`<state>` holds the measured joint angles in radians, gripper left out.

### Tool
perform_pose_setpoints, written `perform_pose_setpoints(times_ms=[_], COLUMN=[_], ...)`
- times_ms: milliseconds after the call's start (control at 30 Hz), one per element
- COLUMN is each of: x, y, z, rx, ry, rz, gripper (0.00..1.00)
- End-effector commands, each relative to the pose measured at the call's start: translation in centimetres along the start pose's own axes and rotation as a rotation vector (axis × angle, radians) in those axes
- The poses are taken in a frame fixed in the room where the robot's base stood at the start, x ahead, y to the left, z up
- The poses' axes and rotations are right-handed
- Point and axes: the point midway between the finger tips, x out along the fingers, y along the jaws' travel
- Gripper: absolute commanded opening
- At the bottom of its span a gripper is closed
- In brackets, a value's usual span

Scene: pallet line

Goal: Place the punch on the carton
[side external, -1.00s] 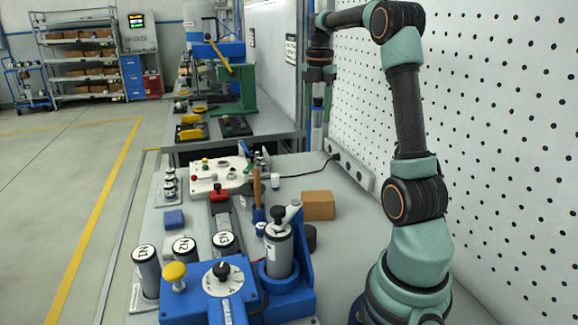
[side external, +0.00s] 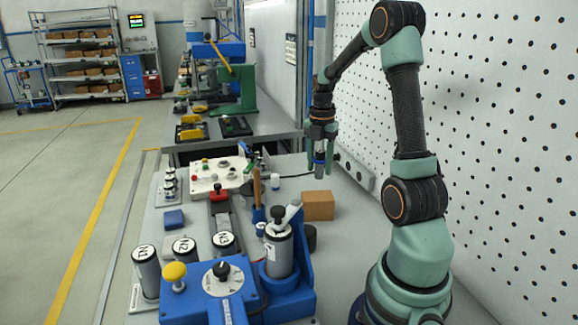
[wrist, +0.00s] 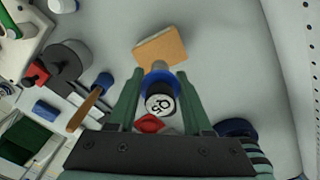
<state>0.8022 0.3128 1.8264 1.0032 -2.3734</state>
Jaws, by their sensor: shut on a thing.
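The punch (side external: 319,170) is a slim grey cylinder with a blue band, upright and held in the air. In the wrist view its round white end (wrist: 159,105) carries a black label, and its far end overlaps the near edge of the carton. The carton (side external: 318,206) is a plain brown box on the bench; it also shows in the wrist view (wrist: 164,47). My gripper (side external: 320,158) has green fingers shut on the punch, above the bench near the carton. In the side view a gap shows between the punch and the carton's top.
A blue fixture (side external: 290,285) with a grey cylinder stands left of and nearer than the carton. A wooden-handled tool (side external: 257,188) stands upright to the carton's left. A pegboard wall (side external: 500,130) bounds the right side. Bare bench lies right of the carton.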

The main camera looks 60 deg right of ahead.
Motion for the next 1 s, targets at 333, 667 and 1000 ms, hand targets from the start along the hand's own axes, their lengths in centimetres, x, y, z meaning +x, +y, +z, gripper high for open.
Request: perform_pose_setpoints(times_ms=[333,667,1000], x=[3.7,5.7,6.0], y=[0.0,0.0,0.0], z=[0.0,0.0,0.0], rx=[0.000,0.000,0.000], ry=[0.002,-0.001,0.000], rz=[-0.002,0.001,0.000], gripper=[0.00,0.00,0.73])
